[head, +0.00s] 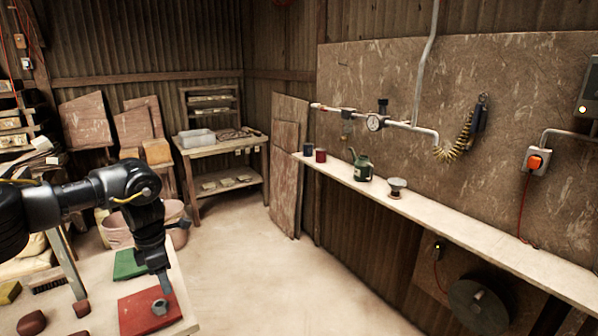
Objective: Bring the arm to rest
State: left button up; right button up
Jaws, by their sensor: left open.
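My left arm comes in from the left edge and bends down over the table at lower left. My left gripper (162,286) points down above a red tile or board (133,316) on the table. It is open, seen from the side, so the gap between its fingers is hard to see. A small grey round piece (159,306) is on the red board just below the fingertips, and I cannot tell whether they touch it. My right gripper is not in view.
A green board (130,264) lies behind the red one. Dark red lumps (81,308) and a yellow block (9,292) are at left. A pinkish tub (118,232) stands beyond the table. A wall shelf (440,228) runs along the right. The middle floor (262,270) is clear.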

pick_arm(q)
jog(key=s+d+f+n+t+h, duration=0.1)
jog(key=s+d+f+h, duration=0.1)
jog(key=d+f, duration=0.75)
jog(key=s+d+f+h, duration=0.2)
jog(key=d+f, duration=0.4)
jog(key=d, duration=0.7)
jog(key=s+d+r+n+t+h, duration=0.1)
jog(key=s+d+n+t+h, duration=0.15)
jog(key=s+d+n, duration=0.4)
jog(key=s+d+n+t+h, duration=0.25)
jog(key=d+n, duration=0.45)
jog(key=d, duration=0.4)
jog(key=s+a+f+n+g+y, duration=0.1)
jog(key=s+a+f+n+y, duration=0.3)
jog(key=s+a+n, duration=0.85)
jog(key=s+a+f+n+g+y, duration=0.25)
jog(key=s+a+n+y, duration=0.25)
jog(key=s+a+n, duration=0.8)
notch_tip(320, 180, down, 28)
jog(key=f+n, duration=0.1)
jog(key=n, duration=0.3)
jog(key=s+a+f+g, duration=0.2)
jog(key=s+a+f, duration=0.1)
jog(key=s+f, duration=1)
jog(key=shift+s+a, duration=0.4)
jog(key=shift+s, duration=0.45)
